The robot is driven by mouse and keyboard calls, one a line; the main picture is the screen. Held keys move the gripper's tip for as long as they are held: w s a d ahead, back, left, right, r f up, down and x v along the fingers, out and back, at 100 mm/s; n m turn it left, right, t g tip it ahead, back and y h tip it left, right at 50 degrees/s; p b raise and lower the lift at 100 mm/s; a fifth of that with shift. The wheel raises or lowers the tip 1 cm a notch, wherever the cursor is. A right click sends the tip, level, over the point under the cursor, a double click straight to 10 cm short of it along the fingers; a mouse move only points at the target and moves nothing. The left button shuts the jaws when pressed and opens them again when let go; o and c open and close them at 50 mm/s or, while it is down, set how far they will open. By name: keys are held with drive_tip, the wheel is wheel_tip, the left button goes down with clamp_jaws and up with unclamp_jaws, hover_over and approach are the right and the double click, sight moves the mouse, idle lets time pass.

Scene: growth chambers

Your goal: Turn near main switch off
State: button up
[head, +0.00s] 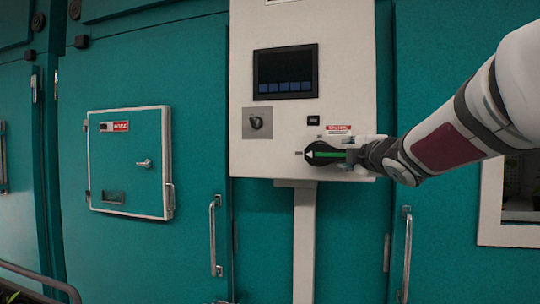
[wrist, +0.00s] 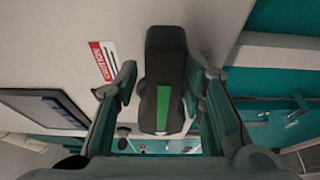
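The main switch is a black rotary handle (head: 325,153) with a green stripe and a white arrow tip, low on the white control panel (head: 275,165). In the head view it lies horizontal, its arrow pointing left. My gripper (head: 354,154) is at the handle's right end, reaching in from the right. In the wrist view the black handle (wrist: 165,75) stands between the two fingers of my gripper (wrist: 164,85). The fingers are spread, one on each side, with narrow gaps that look clear of the handle. The handle's mount is hidden.
The panel holds a dark screen (head: 285,73), a key-type switch (head: 257,123) on a grey plate and a red-white label (head: 338,130). A teal cabinet box (head: 130,163) is at left. Door handles (head: 214,235) stick out below, beside the panel's post (head: 304,240).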

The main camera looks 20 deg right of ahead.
drive_tip(key=shift+s, duration=0.1)
drive_tip(key=v, duration=1.1)
drive_tip(key=shift+s, duration=0.4)
drive_tip(key=shift+f, duration=0.1)
